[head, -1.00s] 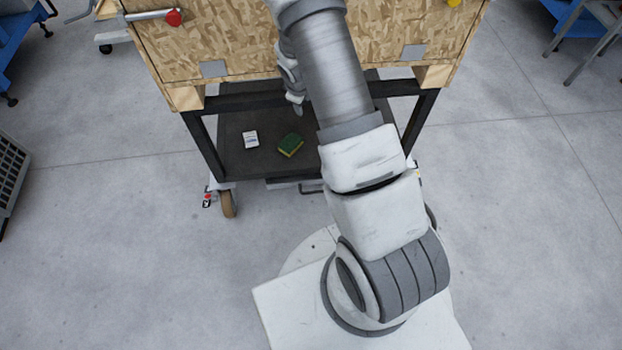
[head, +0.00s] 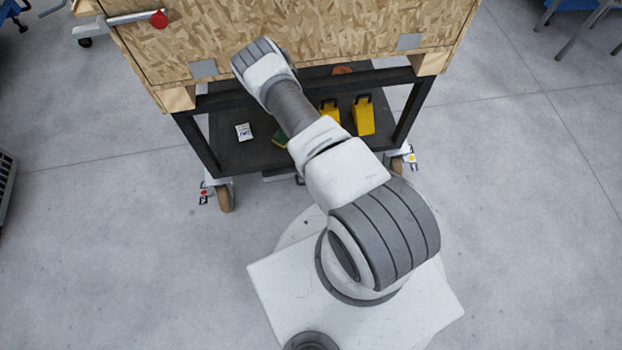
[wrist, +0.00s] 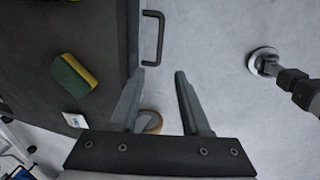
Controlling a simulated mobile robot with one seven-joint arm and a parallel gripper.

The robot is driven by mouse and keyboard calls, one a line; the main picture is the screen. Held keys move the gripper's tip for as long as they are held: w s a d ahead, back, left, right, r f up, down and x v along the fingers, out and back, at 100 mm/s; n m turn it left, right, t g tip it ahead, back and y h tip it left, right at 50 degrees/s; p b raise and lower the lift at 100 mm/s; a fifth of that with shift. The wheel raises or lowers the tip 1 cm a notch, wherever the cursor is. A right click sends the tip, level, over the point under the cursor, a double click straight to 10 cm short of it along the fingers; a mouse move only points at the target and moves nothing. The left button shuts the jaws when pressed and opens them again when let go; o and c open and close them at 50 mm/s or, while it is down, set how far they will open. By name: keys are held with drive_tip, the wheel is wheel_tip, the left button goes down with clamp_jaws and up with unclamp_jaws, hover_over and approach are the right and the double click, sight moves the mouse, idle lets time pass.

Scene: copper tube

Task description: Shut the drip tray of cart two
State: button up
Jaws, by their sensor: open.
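The black U-shaped handle (wrist: 153,38) of the drip tray stands out from a thin grey front edge (wrist: 132,30) beside the dark shelf in the wrist view. How far out the tray is cannot be told. In the head view the handle (head: 299,180) shows small below the front of the cart's lower shelf, partly hidden by my arm. My gripper (wrist: 160,72) is open and empty. Its fingertips are just below the handle in the wrist view, apart from it as far as I can see. In the head view my gripper is hidden.
The dark lower shelf (head: 235,153) holds a white card (head: 243,132), a green-yellow sponge (wrist: 74,74) and yellow boxes (head: 363,116). A wooden crate (head: 330,35) sits above. A brown caster wheel (wrist: 151,121) shows between my fingers. The floor in front left is clear.

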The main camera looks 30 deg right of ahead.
drive_tip(key=w+f+b, duration=0.1)
drive_tip(key=f+b, duration=0.1)
drive_tip(key=f, duration=0.3)
drive_tip(key=w+f+b, duration=0.1)
drive_tip(key=f+b, duration=0.1)
drive_tip(key=f, duration=0.4)
drive_tip(key=w+d+f+b, duration=0.1)
drive_tip(key=f+b, duration=0.2)
drive_tip(key=f, duration=0.2)
drive_tip(key=shift+f, duration=0.3)
clamp_jaws()
idle(0.6)
